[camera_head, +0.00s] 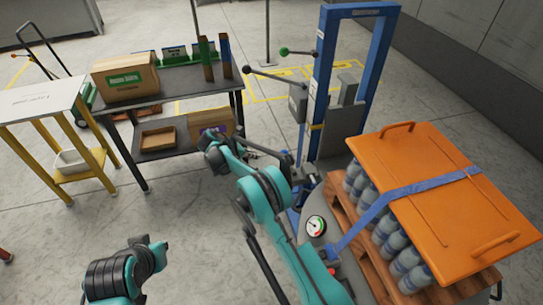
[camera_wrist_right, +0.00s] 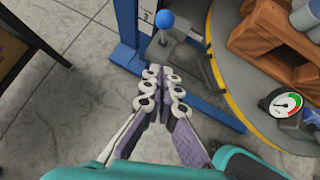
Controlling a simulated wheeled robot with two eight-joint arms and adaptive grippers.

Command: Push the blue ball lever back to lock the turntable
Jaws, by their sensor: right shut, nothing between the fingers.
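The blue ball (camera_wrist_right: 164,19) tops a short lever rising from a grey block on the blue frame's foot in the right wrist view. I cannot make it out in the head view. My right gripper (camera_wrist_right: 160,72) is shut and empty, its fingertips just below the lever in that picture; whether they touch it I cannot tell. In the head view my right gripper (camera_head: 268,154) is low beside the blue frame's base. The turntable (camera_wrist_right: 230,75) is a round grey plate with a yellow edge, right of the fingers. My left arm shows at lower left; its gripper is not seen.
The blue frame (camera_head: 322,95) carries a green-knobbed lever (camera_head: 284,51) and a black-knobbed lever (camera_head: 246,69). A pallet (camera_head: 343,205) of strapped bottles under an orange cover (camera_head: 440,190) stands on the turntable. A gauge (camera_head: 316,225) sits near its edge. A dark table (camera_head: 170,95) stands left.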

